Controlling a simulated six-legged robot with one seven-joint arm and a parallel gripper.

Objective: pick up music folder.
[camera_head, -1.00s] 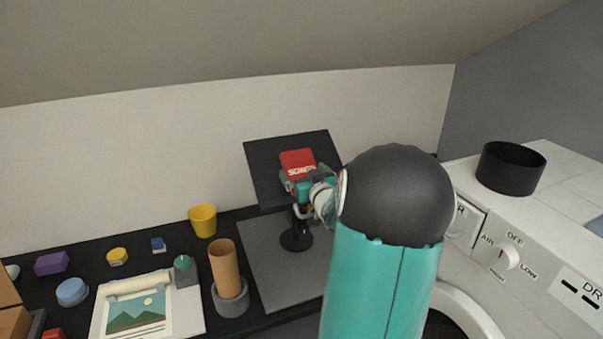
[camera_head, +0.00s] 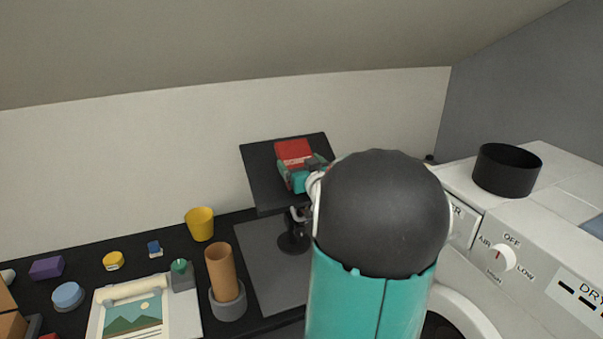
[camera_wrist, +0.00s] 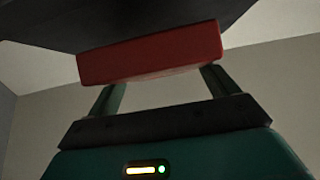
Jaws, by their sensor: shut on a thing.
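The red music folder (camera_head: 294,151) rests against or just in front of the tilted dark desk of the music stand (camera_head: 258,163). My gripper (camera_head: 300,176) reaches up to the folder's lower part, with its teal and dark fingers covering that part. In the wrist view the red folder (camera_wrist: 152,55) spans between my two finger ends, and the dark stand desk (camera_wrist: 95,20) lies right behind it. My gripper is shut on the folder. I cannot tell whether the folder still touches the desk. My arm hides part of the stand.
A yellow cup (camera_head: 200,224), a cork-coloured tube in a grey holder (camera_head: 228,301) and a picture sheet (camera_head: 134,318) stand left of the stand on the black table. A dryer (camera_head: 530,220) with a black round bowl (camera_head: 507,170) is at the right. The sloped ceiling hangs above.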

